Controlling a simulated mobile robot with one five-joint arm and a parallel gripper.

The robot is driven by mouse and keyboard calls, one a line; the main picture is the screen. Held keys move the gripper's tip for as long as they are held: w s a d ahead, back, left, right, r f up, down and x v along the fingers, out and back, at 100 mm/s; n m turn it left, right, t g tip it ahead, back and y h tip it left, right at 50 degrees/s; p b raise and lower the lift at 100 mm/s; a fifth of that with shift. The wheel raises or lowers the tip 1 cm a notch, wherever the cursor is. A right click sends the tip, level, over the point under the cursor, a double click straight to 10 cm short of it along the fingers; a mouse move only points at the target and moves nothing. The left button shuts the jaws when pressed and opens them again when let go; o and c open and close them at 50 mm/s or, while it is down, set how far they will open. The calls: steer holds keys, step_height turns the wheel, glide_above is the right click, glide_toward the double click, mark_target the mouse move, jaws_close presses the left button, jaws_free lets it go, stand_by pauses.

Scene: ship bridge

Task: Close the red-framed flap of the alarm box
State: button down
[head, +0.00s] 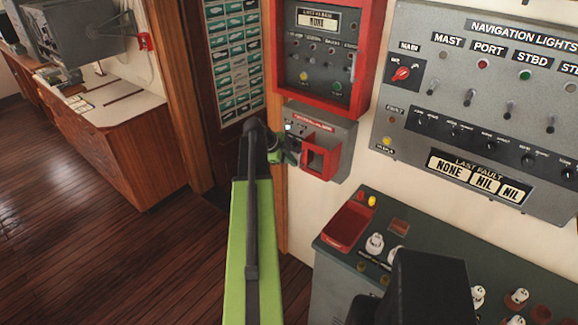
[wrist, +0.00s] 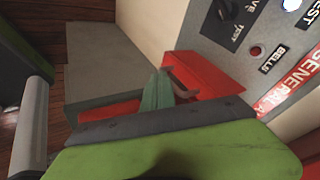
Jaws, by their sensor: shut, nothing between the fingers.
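The alarm box (head: 345,133) is a small grey box with a red label, on the wall below the big red-framed panel. Its red-framed flap (head: 334,164) sits on the lower part of its face and appears to stand out from it, open. My gripper (head: 288,152) is at the left side of the flap, shut and empty. In the wrist view the red flap (wrist: 215,72) lies just beyond my gripper (wrist: 160,92), beside the grey face with the "GENERAL A..." label. I cannot tell whether the fingers touch the flap. The arm hides part of the box's left side.
A red-framed alarm panel (head: 367,55) is above the box. The navigation lights panel (head: 480,100) is at right. A dark console (head: 335,265) with knobs and a red cover stands below. A wooden door post (head: 180,95) is at left, with open floor beyond.

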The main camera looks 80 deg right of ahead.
steer(key=shift+s+d, duration=0.1)
steer(key=shift+s, duration=0.15)
steer(key=shift+s, duration=0.1)
steer(key=w+a+r+p, duration=0.6)
steer(key=a+r+p, duration=0.1)
steer(key=r+p, duration=0.1)
steer(key=shift+a, duration=0.4)
